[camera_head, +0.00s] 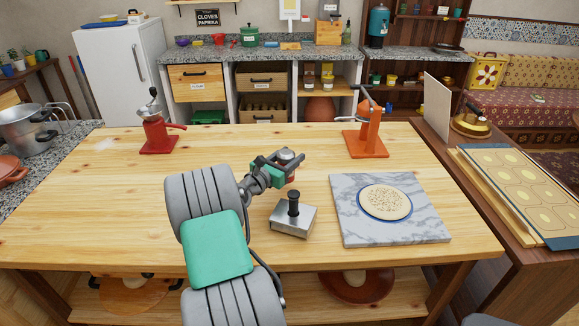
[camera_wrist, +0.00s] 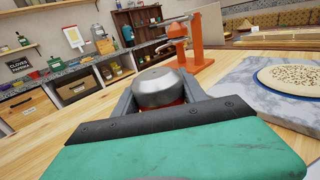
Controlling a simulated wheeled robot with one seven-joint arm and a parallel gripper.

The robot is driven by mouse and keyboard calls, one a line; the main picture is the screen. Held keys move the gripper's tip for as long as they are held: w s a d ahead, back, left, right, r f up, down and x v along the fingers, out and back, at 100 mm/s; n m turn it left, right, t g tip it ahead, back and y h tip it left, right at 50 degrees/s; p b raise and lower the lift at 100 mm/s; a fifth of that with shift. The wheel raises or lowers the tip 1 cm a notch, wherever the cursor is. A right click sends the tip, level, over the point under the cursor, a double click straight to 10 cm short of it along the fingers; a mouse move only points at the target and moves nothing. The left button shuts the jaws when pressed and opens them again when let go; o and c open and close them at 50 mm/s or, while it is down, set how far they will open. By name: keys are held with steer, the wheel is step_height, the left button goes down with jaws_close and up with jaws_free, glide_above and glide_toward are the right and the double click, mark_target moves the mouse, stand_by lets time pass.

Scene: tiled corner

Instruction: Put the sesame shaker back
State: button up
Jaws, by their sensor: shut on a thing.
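My gripper (camera_head: 284,160) is above the middle of the wooden table, with its fingers on either side of a shaker (camera_head: 287,154) that has a rounded metal top. In the wrist view the shaker's silver cap (camera_wrist: 158,88) sits between the two fingers of my gripper (camera_wrist: 160,92), with a reddish body just showing below. My gripper is shut on it. Its lower part is mostly hidden by my gripper, so I cannot tell whether its base touches the table. A flat round dough (camera_head: 386,202) with seeds scattered on it lies on a blue-rimmed disc on the marble slab (camera_head: 345,230).
A metal press block with a black handle (camera_head: 293,217) stands just in front of my gripper. A red grinder (camera_head: 155,135) is at the back left and an orange press (camera_head: 367,135) at the back right. The table's left side is clear.

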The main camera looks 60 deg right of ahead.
steer(key=shift+w+f, duration=0.1)
steer(key=shift+f, duration=1.7)
steer(key=o, duration=1.5)
steer(key=shift+o, duration=0.2)
steer(key=shift+r, duration=0.25)
steer(key=v, duration=1.2)
steer(key=shift+f+b, duration=0.1)
steer(key=shift+b, duration=0.3)
